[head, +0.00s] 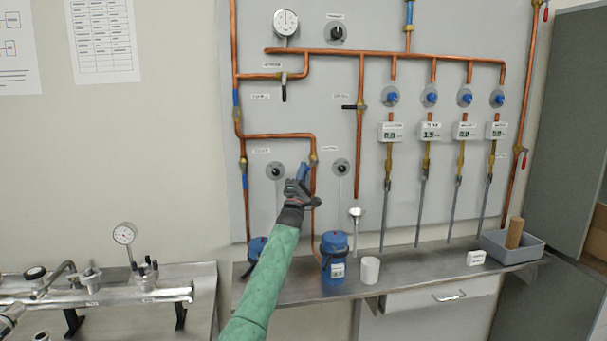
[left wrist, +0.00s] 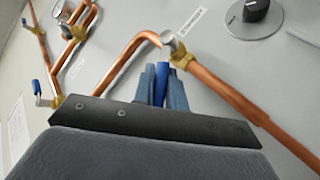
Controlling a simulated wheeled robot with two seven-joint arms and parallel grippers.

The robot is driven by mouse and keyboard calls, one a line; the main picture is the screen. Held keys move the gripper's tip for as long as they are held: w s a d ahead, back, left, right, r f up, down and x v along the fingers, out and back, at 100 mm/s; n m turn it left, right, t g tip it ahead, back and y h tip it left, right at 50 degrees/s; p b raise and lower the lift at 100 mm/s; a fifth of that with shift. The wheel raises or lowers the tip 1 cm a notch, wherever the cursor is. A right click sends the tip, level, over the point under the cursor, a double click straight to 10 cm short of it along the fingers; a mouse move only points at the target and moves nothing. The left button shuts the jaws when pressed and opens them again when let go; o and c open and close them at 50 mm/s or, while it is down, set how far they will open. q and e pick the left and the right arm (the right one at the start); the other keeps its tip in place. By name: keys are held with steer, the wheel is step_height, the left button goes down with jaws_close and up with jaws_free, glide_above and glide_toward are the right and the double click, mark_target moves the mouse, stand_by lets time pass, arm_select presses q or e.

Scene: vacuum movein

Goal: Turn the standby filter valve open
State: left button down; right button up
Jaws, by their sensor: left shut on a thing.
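My left gripper (head: 300,182) is shut on the blue lever handle (left wrist: 161,80) of a brass valve (head: 313,160) on the right-hand branch of the left copper pipe loop. In the left wrist view, the fingers sit on both sides of the handle, just below the silver stem of the valve (left wrist: 180,56). The handle slants away from the line of the copper pipe (left wrist: 240,105). A blue filter canister (head: 335,258) stands below this branch; a second canister (head: 256,246) is partly hidden by my arm. The valve's label is too small to read. My right gripper is not in view.
Another blue-handled valve (head: 243,172) is on the branch to the left. Round black knobs (head: 276,172) (head: 341,168) flank the held valve. A white cup (head: 370,270) and a grey bin (head: 513,247) stand on the steel shelf. A gauge manifold (head: 110,290) is at lower left.

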arm_select(q)
steer(key=c, duration=1.4)
jaws_free()
steer(key=shift+f, duration=0.1)
steer(key=shift+c, duration=0.2)
